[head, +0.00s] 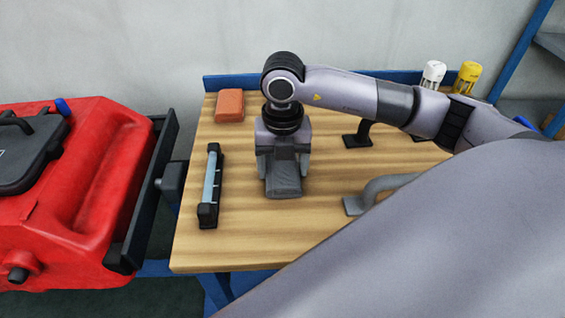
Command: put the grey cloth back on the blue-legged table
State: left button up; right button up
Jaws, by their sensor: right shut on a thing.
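The grey cloth (284,183) is a small folded grey bundle over the wooden top of the blue-legged table (245,248). My right gripper (284,165) points down over the table and is shut on the cloth, with a finger on each side. The cloth is at or just above the table top; I cannot tell whether it touches. My right arm comes in from the right and hides part of the table. My left gripper is not in view.
A squeegee-like black bar with a pale strip (211,185) lies left of the gripper. An orange-brown block (230,105) is at the back left. A grey handle (385,190) and black bracket (358,138) are to the right. White (433,73) and yellow (468,77) bottles stand behind. A red scrubber machine (75,200) stands left.

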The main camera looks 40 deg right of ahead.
aim_at(283, 167)
jog(key=shift+f, duration=0.2)
jog(key=o, duration=0.9)
jog(key=shift+o, duration=0.2)
jog(key=shift+r, duration=0.1)
notch_tip(283, 167, up, 12)
